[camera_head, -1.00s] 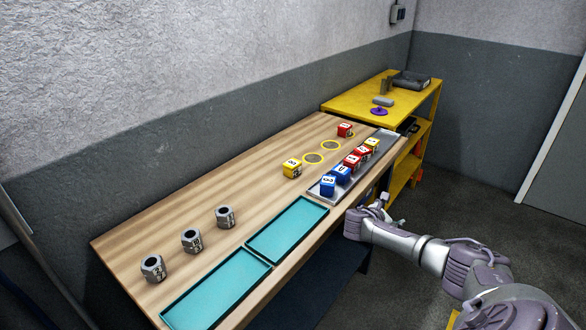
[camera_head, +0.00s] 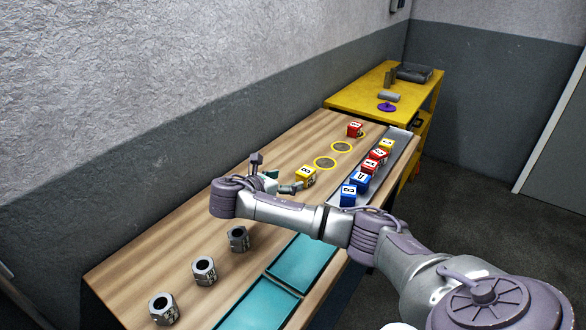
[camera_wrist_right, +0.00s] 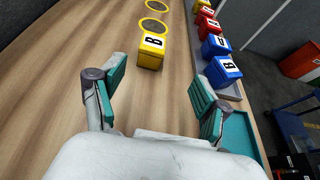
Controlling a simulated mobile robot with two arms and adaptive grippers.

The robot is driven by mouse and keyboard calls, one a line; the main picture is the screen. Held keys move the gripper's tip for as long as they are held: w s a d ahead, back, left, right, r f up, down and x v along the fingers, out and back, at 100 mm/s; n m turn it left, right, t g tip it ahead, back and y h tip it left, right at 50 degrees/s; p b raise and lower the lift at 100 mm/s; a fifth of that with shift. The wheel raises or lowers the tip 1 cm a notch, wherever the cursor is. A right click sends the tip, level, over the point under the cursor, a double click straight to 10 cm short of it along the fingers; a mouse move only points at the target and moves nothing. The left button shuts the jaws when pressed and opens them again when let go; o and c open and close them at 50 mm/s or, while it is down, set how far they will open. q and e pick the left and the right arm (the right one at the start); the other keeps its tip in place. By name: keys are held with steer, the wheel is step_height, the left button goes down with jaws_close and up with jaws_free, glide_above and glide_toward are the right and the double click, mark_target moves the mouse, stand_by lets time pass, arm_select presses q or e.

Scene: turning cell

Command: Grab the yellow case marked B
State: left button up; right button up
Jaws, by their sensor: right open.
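The yellow case marked B (camera_head: 306,176) stands upright on the wooden table, apart from the other cases. It also shows in the right wrist view (camera_wrist_right: 150,58), ahead of my right gripper (camera_wrist_right: 155,90) and between the lines of its two fingers. My right gripper (camera_head: 282,184) is open and empty, close to the case on its left side in the head view. In the wrist view a gap of bare table shows between the fingertips and the case. My left gripper is in neither view.
A grey tray (camera_head: 401,148) with blue, red and yellow cases lies right of the case. Two yellow rings (camera_head: 325,163) and a red case (camera_head: 354,130) are beyond it. Hex nuts (camera_head: 204,271) stand front left. Teal trays (camera_head: 304,262) lie along the front edge.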

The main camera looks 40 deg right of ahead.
mark_target(304, 172)
steer(key=shift+w+a+f, duration=0.1)
steer(key=shift+w+f, duration=0.1)
steer(key=shift+w, duration=0.3)
steer(key=shift+w+a+f, duration=0.1)
steer(key=shift+w+f, duration=0.05)
steer(key=shift+w, duration=0.35)
steer(key=x, duration=0.6)
steer(key=shift+s+d, duration=0.3)
steer(key=shift+d, duration=0.25)
steer(key=shift+w+d+f, duration=0.1)
steer(key=shift+w+d, duration=0.05)
steer(key=x, duration=0.1)
steer(key=p+x, duration=0.1)
steer(key=x, duration=0.2)
steer(key=shift+d, duration=0.65)
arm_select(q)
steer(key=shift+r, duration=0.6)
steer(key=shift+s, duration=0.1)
arm_select(e)
steer(key=shift+a, duration=0.1)
steer(key=shift+c, duration=1.2)
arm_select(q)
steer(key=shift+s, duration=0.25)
arm_select(e)
steer(key=c, duration=1.1)
